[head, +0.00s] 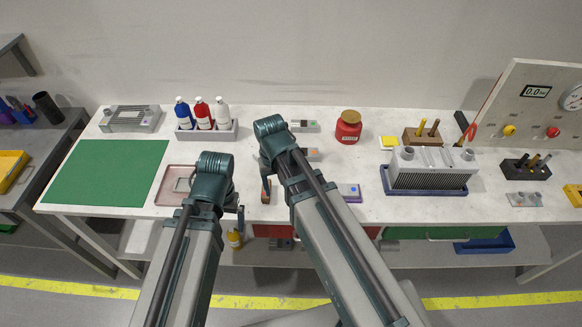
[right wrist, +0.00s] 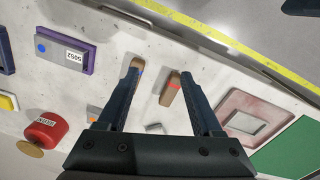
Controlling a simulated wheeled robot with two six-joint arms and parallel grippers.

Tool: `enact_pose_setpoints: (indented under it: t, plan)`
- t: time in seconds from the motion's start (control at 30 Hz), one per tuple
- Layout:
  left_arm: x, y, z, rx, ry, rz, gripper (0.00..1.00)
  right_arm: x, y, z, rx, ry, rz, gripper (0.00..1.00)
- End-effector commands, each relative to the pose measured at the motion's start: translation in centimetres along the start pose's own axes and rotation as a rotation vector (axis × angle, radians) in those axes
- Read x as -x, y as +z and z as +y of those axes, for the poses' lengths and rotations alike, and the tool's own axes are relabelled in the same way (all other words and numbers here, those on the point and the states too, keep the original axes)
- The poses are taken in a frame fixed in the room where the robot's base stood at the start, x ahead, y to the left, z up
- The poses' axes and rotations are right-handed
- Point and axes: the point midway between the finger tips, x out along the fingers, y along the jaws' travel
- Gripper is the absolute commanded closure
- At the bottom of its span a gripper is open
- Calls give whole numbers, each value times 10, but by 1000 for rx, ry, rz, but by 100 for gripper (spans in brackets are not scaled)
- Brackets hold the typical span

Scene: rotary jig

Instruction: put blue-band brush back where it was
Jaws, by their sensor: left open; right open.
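My right gripper (right wrist: 161,74) is open, pointing down at the white bench top. In the right wrist view, a brush with a wooden handle and a small blue band (right wrist: 136,65) is partly hidden by the left finger. A second wooden brush with a red band (right wrist: 173,92) lies between the fingers. I cannot tell whether either finger touches a brush. In the head view, a brown piece (head: 267,184) shows beside my right arm; its band is unclear. My left gripper (head: 239,215) is open near the bench's front edge, partly hidden by its arm.
A pinkish tray (head: 166,196) with a grey plate is by my left arm, beside a green mat (head: 103,172). A purple-edged labelled block (head: 349,191) is right of my right arm. A red jar (head: 348,129), bottle rack (head: 208,134) and finned block (head: 425,176) stand farther off.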

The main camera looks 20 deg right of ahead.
Motion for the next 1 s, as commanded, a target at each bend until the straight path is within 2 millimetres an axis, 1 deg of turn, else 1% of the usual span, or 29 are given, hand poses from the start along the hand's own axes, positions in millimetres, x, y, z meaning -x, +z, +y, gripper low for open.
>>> enact_pose_setpoints:
  t: [0.03,0.1,0.2,0.27,0.33,0.57,0.73,0.83,1.0]
  plan:
    - [0,0,0,0,0,0,3,0,30,-14,83,14,-4,33]
    - [0,0,0,0,0,0,3,1,52,-28,180,32,-9,33]
    - [0,0,0,0,0,0,3,1,73,-40,277,50,-13,33]
    - [0,0,0,0,0,0,3,2,80,-43,310,57,-15,33]
    - [0,0,0,0,0,0,3,2,82,-45,329,61,-16,33]
    - [0,0,0,0,0,0,3,2,81,-46,330,61,-16,33]
    - [-15,-1,2,0,0,0,3,-14,81,-46,328,61,-16,33]
    - [-12,-1,1,1,0,0,3,-10,81,-46,327,61,-16,33]
    - [-12,-1,1,1,0,0,3,-10,81,-46,327,60,-16,33]
